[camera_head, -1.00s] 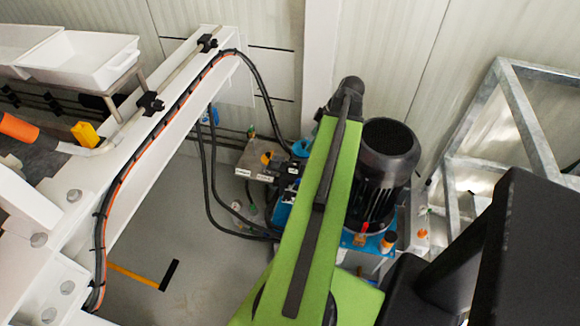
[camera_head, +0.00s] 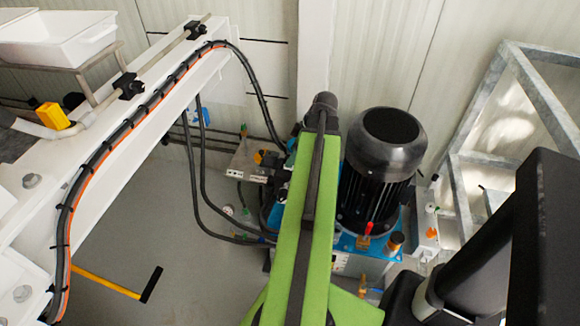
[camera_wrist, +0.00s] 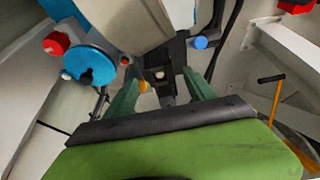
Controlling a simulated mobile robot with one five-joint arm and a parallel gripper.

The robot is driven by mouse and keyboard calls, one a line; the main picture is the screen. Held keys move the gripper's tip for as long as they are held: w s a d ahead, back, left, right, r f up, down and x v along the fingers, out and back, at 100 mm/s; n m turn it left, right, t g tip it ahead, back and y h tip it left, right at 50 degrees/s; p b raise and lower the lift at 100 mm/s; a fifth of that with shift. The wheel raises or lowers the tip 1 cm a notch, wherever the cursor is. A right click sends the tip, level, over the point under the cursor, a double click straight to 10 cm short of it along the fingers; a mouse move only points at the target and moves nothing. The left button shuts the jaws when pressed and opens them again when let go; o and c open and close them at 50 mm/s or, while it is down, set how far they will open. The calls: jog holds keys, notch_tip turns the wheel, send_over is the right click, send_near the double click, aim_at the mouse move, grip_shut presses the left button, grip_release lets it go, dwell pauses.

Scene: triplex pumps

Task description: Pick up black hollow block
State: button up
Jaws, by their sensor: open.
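My gripper (camera_wrist: 160,88) shows in the wrist view as two dark green fingers, spread apart with nothing gripped. A black block-like part (camera_wrist: 160,72) with a pale round centre lies beyond and between the fingertips. I cannot tell for sure that it is the black hollow block, or how far it is from the fingers. In the head view two small black blocks (camera_head: 128,87) (camera_head: 196,30) sit on a rod along the white beam. My green arm reaches forward there, and its gripper is hidden from that view.
A black ribbed motor (camera_head: 377,170) stands on a blue base right of my arm. A metal frame (camera_head: 455,190) is at the right. Black hoses (camera_head: 205,180) hang at the left.

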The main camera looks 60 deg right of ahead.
jog(key=b+x, duration=0.3)
jog(key=x, duration=0.1)
jog(key=shift+f, duration=0.2)
jog(key=shift+r, duration=0.2)
grip_shut()
